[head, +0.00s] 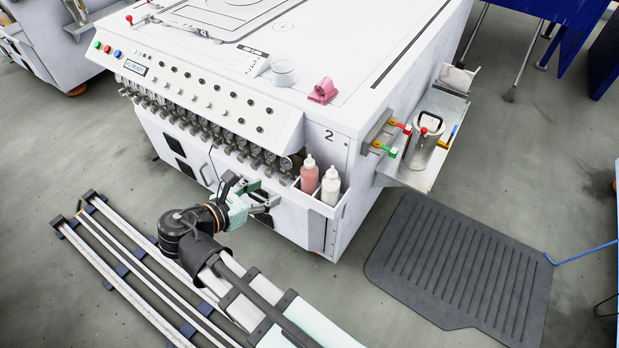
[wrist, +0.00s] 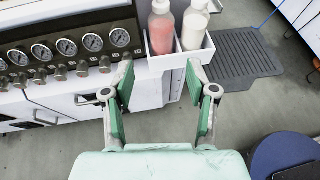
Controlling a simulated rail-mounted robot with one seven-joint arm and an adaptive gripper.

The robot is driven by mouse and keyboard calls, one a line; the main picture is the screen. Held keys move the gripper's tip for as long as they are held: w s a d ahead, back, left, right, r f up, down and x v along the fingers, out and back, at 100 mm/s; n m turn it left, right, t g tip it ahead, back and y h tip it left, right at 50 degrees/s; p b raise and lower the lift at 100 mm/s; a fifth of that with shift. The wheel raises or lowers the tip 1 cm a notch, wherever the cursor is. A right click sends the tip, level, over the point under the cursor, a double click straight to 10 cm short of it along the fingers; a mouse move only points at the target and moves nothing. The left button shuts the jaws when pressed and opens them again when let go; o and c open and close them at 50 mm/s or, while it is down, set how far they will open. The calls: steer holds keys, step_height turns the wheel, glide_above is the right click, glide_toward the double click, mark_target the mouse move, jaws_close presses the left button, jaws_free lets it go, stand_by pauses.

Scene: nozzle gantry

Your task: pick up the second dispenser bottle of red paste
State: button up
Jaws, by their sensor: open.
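The dispenser bottle of red paste (head: 309,176) stands upright in a white holder (head: 326,208) on the front right corner of the machine. A bottle with white contents (head: 331,186) stands just to its right in the same holder. In the wrist view the red bottle (wrist: 161,28) and the white bottle (wrist: 195,26) show beyond the fingertips, their lower parts hidden by the holder wall (wrist: 182,62). My gripper (head: 272,198) is open and empty, in front of and to the left of the holder. In the wrist view my gripper (wrist: 160,85) points toward the holder, apart from both bottles.
A row of pressure gauges (wrist: 67,47) and knobs runs left of the holder. A pink object (head: 322,91) and a clear cup (head: 284,72) sit on the machine top. A metal canister (head: 428,135) stands on a side shelf. A dark mat (head: 455,262) lies on the floor right.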

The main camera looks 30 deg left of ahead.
mark_target(303, 176)
steer(key=b+x, duration=0.2)
steer(key=x, duration=1.4)
steer(key=shift+d+f, duration=0.1)
steer(key=shift+f, duration=0.05)
steer(key=c, duration=0.5)
